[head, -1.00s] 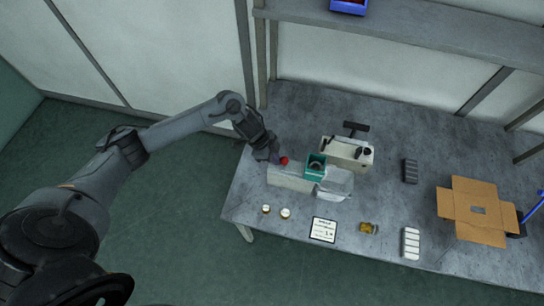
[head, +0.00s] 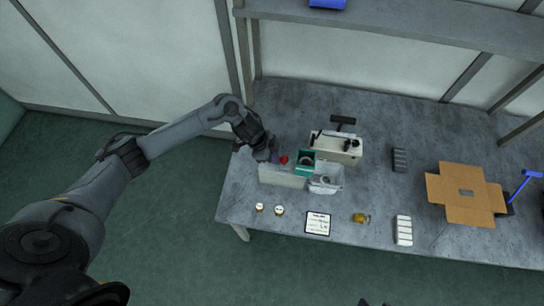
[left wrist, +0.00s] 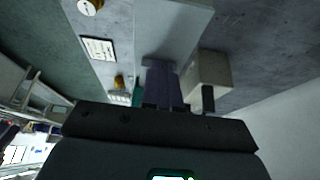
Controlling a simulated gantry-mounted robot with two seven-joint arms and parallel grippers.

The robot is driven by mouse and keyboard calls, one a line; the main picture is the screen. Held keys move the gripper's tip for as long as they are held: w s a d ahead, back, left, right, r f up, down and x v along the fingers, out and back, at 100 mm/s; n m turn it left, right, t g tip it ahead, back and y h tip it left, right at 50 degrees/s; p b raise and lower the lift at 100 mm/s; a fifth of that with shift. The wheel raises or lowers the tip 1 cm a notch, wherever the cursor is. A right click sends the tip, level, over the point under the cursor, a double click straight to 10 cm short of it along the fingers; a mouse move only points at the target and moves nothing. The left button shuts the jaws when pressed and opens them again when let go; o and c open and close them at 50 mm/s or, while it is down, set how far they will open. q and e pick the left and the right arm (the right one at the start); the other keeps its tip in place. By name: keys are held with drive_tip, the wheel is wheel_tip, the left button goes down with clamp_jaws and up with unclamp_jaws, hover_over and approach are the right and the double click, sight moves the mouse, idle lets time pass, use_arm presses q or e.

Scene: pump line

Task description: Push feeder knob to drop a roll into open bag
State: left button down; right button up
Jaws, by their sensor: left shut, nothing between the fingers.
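The feeder is a pale grey block (head: 277,174) on the left part of the table, with a red knob (head: 284,160) and a teal hopper (head: 304,166). A whitish translucent bag (head: 325,186) lies against its right end; I cannot tell what is inside. My left gripper (head: 272,157) is shut and empty, its tip just left of the knob, touching or nearly so. In the left wrist view, my shut fingers (left wrist: 163,85) point at the feeder block (left wrist: 178,25), and the knob is hidden.
A beige machine (head: 334,147) stands behind the hopper. Along the front are two small jars (head: 269,210), a label card (head: 318,223), an amber jar (head: 360,218) and a white ribbed block (head: 404,230). An open carton (head: 466,193) lies at the right.

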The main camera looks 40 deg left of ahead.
idle(0.6)
use_arm(q)
drive_tip(key=shift+s+a+p, duration=0.25)
drive_tip(key=shift+s+a, duration=0.05)
drive_tip(key=shift+a, duration=0.25)
drive_tip(key=shift+s+a+p, duration=0.2)
drive_tip(key=shift+s+a, duration=0.05)
drive_tip(key=shift+a, duration=0.3)
drive_tip(key=s+a+p, duration=0.2)
drive_tip(key=s+a, duration=0.1)
drive_tip(key=a, duration=0.3)
drive_tip(key=shift+s+a, duration=0.15)
drive_tip(key=shift+a, duration=0.25)
wheel_tip(320, 180, up, 8)
drive_tip(key=p, duration=0.8)
idle(0.6)
